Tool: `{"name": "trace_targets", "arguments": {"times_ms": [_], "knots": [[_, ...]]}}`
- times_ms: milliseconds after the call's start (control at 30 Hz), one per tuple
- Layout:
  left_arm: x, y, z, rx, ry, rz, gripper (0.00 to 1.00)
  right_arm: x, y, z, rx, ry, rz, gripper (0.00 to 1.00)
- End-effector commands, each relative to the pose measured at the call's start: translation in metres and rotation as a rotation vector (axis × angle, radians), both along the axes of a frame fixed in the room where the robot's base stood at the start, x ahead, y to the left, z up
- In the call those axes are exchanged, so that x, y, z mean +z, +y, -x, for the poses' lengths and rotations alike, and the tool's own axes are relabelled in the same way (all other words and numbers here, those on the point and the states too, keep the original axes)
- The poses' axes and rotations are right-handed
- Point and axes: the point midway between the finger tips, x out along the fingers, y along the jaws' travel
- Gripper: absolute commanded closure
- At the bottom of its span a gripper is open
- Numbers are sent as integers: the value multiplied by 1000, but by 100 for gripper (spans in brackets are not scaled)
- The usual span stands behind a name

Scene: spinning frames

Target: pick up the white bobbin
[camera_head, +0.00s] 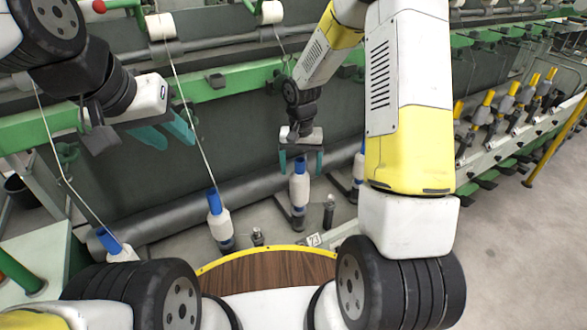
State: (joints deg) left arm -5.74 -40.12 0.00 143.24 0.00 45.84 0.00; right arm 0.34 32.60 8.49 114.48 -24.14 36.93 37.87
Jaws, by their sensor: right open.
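A white bobbin (300,188) on a blue tube stands upright on a spindle of the frame, near the middle of the camera_head view. My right gripper (301,170) points down over it. Its two teal fingers are apart, one to each side of the bobbin's blue top, and I see no clear contact. Another white bobbin (219,224) with a blue top stands to the left, tilted slightly in the view. My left gripper (178,143) is at upper left, its teal fingers apart and empty, well away from the bobbins.
A further bobbin (359,168) is partly hidden behind my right arm. Another blue-topped one (111,243) is at lower left. White threads run down from upper spools (160,28). A bare spindle (329,212) stands right of the middle bobbin. Open floor (525,240) lies at right.

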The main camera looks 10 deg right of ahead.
Motion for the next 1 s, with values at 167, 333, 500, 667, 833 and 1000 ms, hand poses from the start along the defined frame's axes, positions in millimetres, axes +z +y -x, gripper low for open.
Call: {"name": "trace_targets", "arguments": {"times_ms": [167, 333, 500, 667, 833, 1000], "knots": [[0, 0, 0, 0, 0, 0, 64, -28, 4, 4, 1, 3, 0, 19], [0, 0, 0, 0, 0, 0, 64, -40, 4, 4, -2, 1, -1, 19], [0, 0, 0, 0, 0, 0, 64, -40, 3, 4, -2, 1, -1, 19], [0, 0, 0, 0, 0, 0, 64, -40, 4, 4, -2, 1, -1, 45], [0, 0, 0, 0, 0, 0, 64, -40, 4, 4, -1, 1, -1, 78], [0, 0, 0, 0, 0, 0, 64, -39, 4, 3, -1, 0, -1, 98]]}}
